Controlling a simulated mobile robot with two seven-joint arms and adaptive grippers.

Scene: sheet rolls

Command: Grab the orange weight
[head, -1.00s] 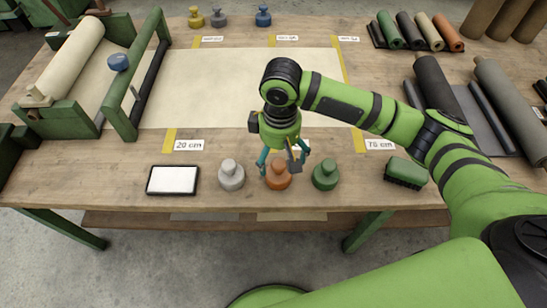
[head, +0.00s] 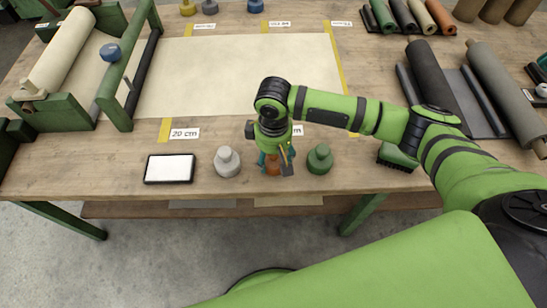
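The orange weight (head: 272,168) stands near the front edge of the workbench, between a grey weight (head: 227,163) and a green weight (head: 320,160). My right gripper (head: 275,162) points down over the orange weight, with its teal fingers low on either side of it. The gripper hides the weight's top and most of its body. I cannot tell whether the fingers press on it or stand slightly apart. No lift off the bench shows. My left gripper is out of view.
A white-screened tablet (head: 170,168) lies left of the grey weight. A green brush (head: 397,156) lies to the right, under my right forearm. A cream sheet (head: 235,75) covers the middle of the bench. Dark rolls (head: 433,85) lie at the right.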

